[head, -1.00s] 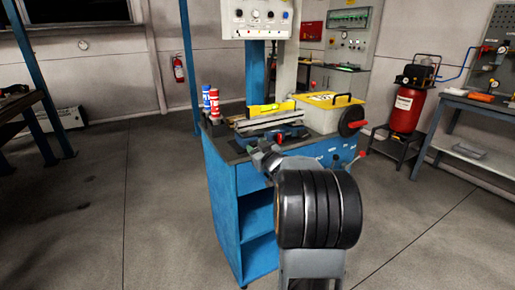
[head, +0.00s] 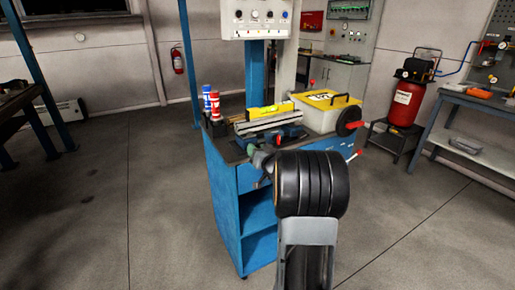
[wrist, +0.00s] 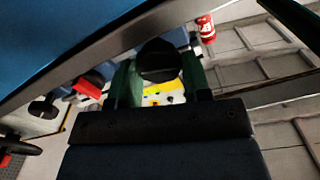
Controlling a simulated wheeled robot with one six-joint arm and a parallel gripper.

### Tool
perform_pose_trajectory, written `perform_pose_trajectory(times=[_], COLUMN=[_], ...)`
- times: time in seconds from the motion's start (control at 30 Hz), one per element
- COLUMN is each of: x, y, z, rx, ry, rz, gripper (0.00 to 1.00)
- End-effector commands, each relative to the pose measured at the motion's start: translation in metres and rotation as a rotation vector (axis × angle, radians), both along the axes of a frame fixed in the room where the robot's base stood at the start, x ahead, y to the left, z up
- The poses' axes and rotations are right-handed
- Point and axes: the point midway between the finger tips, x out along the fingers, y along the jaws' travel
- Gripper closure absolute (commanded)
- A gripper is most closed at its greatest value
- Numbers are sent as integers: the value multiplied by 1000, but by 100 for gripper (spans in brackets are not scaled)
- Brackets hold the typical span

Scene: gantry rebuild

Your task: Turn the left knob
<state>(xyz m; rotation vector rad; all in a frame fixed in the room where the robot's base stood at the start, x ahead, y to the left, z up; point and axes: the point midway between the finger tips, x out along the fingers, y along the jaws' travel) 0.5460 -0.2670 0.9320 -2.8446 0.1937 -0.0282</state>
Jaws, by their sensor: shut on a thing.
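My gripper (wrist: 160,82) has green fingers, one on each side of a round black knob (wrist: 158,62) in the wrist view. It is shut on this knob. In the head view, the gripper (head: 262,157) is at the front edge of the blue cabinet's top, partly hidden by my arm. The knob does not show clearly there, and I cannot tell whether it is the left one. Small knobs also sit on a white control box (head: 256,18) above the cabinet, apart from my gripper.
The blue cabinet (head: 228,205) carries red and blue bottles (head: 214,103), a yellow level (head: 268,110) and a yellow-lidded box (head: 318,117). A black handwheel (head: 348,120) with a red handle projects at its right. A red compressor (head: 404,103) stands farther right. Floor is free left of the cabinet.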

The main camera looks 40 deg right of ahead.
Motion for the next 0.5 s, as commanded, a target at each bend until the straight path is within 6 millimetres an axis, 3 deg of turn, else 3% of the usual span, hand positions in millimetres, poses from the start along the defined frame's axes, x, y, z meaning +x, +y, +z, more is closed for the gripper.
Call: perform_pose_trajectory(times=[0.43, 0.47, 0.5], x=[0, 0, 0], y=[0, 0, 0], z=[0, 0, 0], rx=[12, 12, 12], ry=[-3, -3, -3], rz=[0, 0, 0], gripper=[79, 55, 51])
